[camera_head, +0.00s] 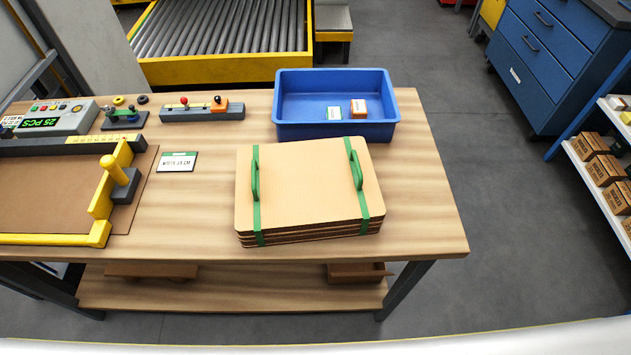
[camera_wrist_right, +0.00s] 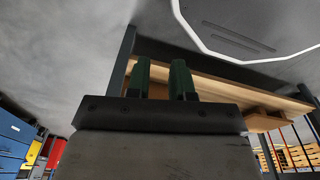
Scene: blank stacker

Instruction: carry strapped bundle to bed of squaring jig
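The strapped bundle (camera_head: 305,190) is a stack of tan boards with two green straps. Each strap has a green handle, one on the left (camera_head: 255,180) and one on the right (camera_head: 356,170). It lies flat, slightly turned, on the right half of the wooden table. The squaring jig (camera_head: 50,240) is at the left, with yellow front and right rails. Its brown bed (camera_head: 45,195) looks bare and is cut off by the picture's left edge. My right gripper (camera_wrist_right: 160,80) shows two green fingers apart with nothing between them, away from the bundle. My left gripper is not in view.
A blue bin (camera_head: 335,130) with two small items stands behind the bundle. A label card (camera_head: 177,161) lies between jig and bundle. A yellow-topped clamp (camera_head: 120,180) rises at the jig's right rail. A control box (camera_head: 55,118) and a fixture with knobs (camera_head: 202,111) stand behind.

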